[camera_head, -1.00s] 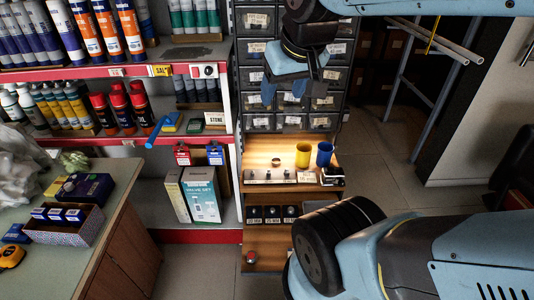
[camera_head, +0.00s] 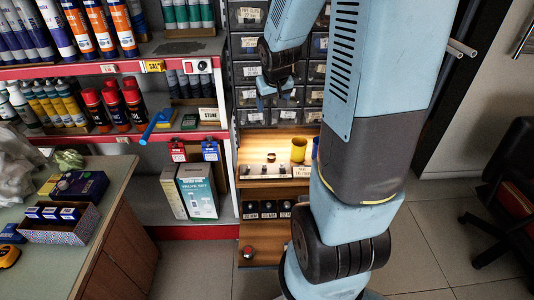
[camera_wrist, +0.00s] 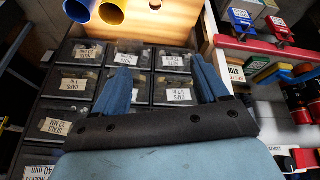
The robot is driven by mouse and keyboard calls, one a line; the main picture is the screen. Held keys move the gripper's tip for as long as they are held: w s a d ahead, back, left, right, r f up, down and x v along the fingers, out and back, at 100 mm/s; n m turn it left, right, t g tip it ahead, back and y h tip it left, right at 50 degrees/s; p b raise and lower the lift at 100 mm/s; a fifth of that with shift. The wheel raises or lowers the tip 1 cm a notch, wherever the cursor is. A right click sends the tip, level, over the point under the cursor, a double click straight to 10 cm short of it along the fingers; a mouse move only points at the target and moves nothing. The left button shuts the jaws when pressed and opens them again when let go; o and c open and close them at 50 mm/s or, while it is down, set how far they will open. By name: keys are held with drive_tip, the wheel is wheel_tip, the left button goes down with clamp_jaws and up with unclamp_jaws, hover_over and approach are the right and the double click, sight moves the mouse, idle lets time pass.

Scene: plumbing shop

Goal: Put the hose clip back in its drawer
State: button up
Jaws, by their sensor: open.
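A small dark ring (camera_head: 271,157), which looks like the hose clip, lies on the lit wooden shelf (camera_head: 258,145) left of the yellow cup. My gripper (camera_head: 273,98) is open and empty, above the shelf and in front of the grey drawer cabinet (camera_head: 249,71). In the wrist view my two blue fingers (camera_wrist: 164,88) stand apart before several labelled drawers (camera_wrist: 127,59). I see no drawer clearly pulled out. Some drawers are hidden behind my arm, and most labels are too small to read.
The yellow cup (camera_head: 298,149) stands beside the blue cup (camera_wrist: 77,9), which my arm mostly hides in the head view. A row of small items (camera_head: 262,170) lines the shelf front. Product shelves (camera_head: 110,149) stand left. A black chair (camera_head: 507,190) is right; floor between is clear.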

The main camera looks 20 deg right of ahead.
drive_tip(key=w+d+f+y, duration=0.1)
drive_tip(key=w+d+f, duration=0.1)
drive_tip(key=f, duration=0.7)
drive_tip(key=w+d+f, duration=0.2)
drive_tip(key=w+f, duration=0.1)
drive_tip(key=f, duration=0.6)
approach(271, 157)
drive_tip(key=shift+w+f, duration=0.35)
drive_tip(key=shift+w, duration=0.1)
drive_tip(key=shift+s+x, duration=0.15)
drive_tip(key=shift+x, duration=1.2)
drive_tip(key=shift+s+x, duration=0.1)
drive_tip(key=shift+x, duration=1.25)
drive_tip(key=shift+f, duration=0.1)
drive_tip(key=c, duration=1.2)
